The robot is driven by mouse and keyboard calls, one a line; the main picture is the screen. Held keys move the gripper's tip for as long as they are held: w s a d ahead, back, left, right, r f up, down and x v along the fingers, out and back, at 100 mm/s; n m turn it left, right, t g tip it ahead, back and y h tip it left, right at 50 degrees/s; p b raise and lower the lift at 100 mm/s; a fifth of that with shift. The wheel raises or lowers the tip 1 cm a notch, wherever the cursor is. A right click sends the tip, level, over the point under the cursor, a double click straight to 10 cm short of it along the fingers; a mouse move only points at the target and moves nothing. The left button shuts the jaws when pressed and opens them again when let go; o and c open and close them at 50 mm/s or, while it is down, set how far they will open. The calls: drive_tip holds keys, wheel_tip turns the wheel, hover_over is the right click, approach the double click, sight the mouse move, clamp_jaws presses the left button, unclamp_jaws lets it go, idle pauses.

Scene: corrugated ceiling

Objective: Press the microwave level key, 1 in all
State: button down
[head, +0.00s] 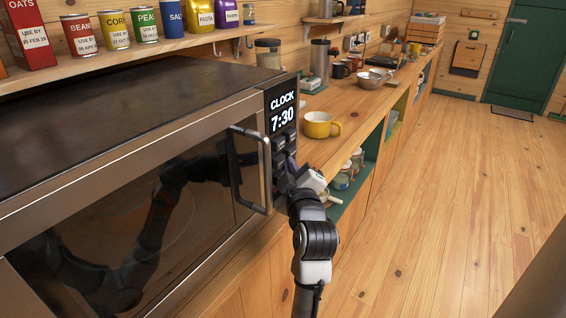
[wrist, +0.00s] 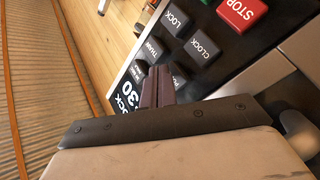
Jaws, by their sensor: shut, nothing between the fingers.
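The microwave (head: 150,100) fills the left of the head view, its door closed. Its display (head: 283,109) reads CLOCK 7:30. Below the display are dark keys, mostly hidden by my gripper (head: 291,165). In the wrist view my gripper (wrist: 162,84) is shut and empty, its dark purple fingers over the key panel. A red STOP key (wrist: 242,12), a CLOCK key (wrist: 203,48), a LOCK key (wrist: 175,20) and a partly covered THAW key (wrist: 153,48) show there. No key reading LEVEL is legible. I cannot tell whether the fingertips touch a key.
The microwave door handle (head: 250,170) stands out just left of my gripper. A yellow mug (head: 321,125) sits on the counter to the right. Cans and packets line the shelf above. The wooden floor (head: 450,180) on the right is clear.

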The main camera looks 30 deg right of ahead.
drive_tip(key=shift+w+a+y, duration=0.3)
drive_tip(key=shift+a, duration=0.2)
drive_tip(key=shift+s+a+f, duration=0.1)
drive_tip(key=shift+s+f, duration=0.05)
drive_tip(key=shift+s, duration=0.25)
drive_tip(key=shift+s+d+b, duration=0.3)
drive_tip(key=shift+s+d, duration=0.1)
drive_tip(key=shift+s, duration=0.45)
drive_tip(key=shift+s+d+b, duration=0.35)
drive_tip(key=shift+s, duration=0.45)
drive_tip(key=shift+s+d+b, duration=0.3)
drive_tip(key=shift+s+d, duration=0.1)
drive_tip(key=shift+s, duration=0.45)
drive_tip(key=shift+s, duration=0.1)
